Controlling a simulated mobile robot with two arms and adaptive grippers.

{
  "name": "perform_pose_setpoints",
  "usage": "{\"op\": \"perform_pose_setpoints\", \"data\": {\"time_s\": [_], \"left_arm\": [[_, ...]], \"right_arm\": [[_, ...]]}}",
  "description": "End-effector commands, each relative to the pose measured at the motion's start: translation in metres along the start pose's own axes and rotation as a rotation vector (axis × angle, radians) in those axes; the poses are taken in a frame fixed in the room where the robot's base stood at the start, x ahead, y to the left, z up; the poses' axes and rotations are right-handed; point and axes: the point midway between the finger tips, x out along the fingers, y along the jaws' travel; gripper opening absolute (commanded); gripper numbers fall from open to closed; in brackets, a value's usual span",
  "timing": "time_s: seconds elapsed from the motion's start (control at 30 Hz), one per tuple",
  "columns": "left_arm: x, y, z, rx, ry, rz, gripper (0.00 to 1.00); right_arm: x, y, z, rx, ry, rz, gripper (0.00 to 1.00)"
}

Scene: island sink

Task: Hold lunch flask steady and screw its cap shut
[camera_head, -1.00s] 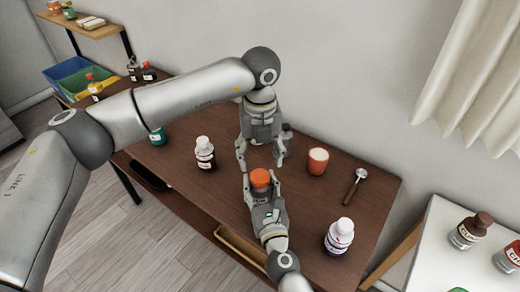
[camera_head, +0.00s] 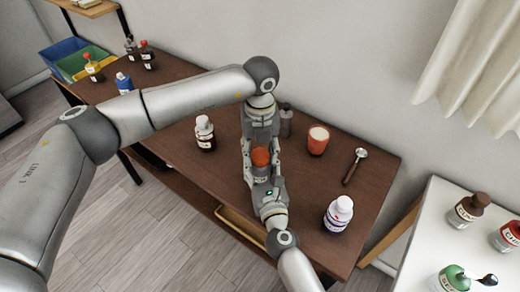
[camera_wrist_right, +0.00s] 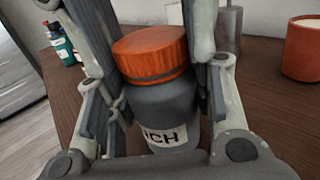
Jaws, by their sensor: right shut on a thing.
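The lunch flask (camera_wrist_right: 165,105) stands upright on the brown table. It has a dark grey body and a white label partly reading "CH". Its orange cap (camera_wrist_right: 150,52) sits on top; it also shows in the head view (camera_head: 261,157). My right gripper (camera_head: 262,168) is shut on the flask body from the near side. My left gripper (camera_head: 260,150) comes down from above, with a finger on each side of the cap. Whether those fingers press on the cap is not clear. The flask body is mostly hidden in the head view.
A dark bottle with a white cap (camera_head: 205,132) stands left. A grey container (camera_head: 286,122) is close behind my left gripper. The wall (camera_head: 350,60) is behind.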

Motion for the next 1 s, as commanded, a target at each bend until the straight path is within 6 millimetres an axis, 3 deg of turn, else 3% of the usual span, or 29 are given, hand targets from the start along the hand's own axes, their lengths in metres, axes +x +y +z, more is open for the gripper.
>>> {"op": "perform_pose_setpoints", "data": {"time_s": [0.03, 0.17, 0.53, 0.83, 0.87, 1.0], "left_arm": [[-0.0001, 0.0000, 0.0000, 0.000, 0.000, 0.000, 0.31], [-0.0002, 0.0000, 0.0000, 0.000, 0.000, 0.000, 0.15], [-0.0003, 0.0003, 0.0003, 0.260, -0.001, 0.001, 0.14], [-0.0001, 0.0003, 0.0003, 0.284, -0.001, 0.001, 0.14], [-0.0001, 0.0003, 0.0003, 0.284, -0.001, 0.001, 0.44], [-0.0001, 0.0002, 0.0003, 0.283, 0.000, 0.001, 0.62]], "right_arm": [[-0.0003, -0.0001, -0.0012, 0.000, 0.002, 0.000, 0.00], [-0.0003, -0.0001, -0.0012, 0.000, 0.002, 0.000, 0.00], [-0.0003, -0.0001, -0.0013, 0.000, 0.002, 0.000, 0.00], [-0.0003, -0.0002, -0.0013, 0.000, 0.002, 0.000, 0.00], [-0.0003, -0.0002, -0.0013, 0.000, 0.002, 0.000, 0.00], [-0.0003, -0.0002, -0.0013, 0.000, 0.002, 0.000, 0.00]]}}
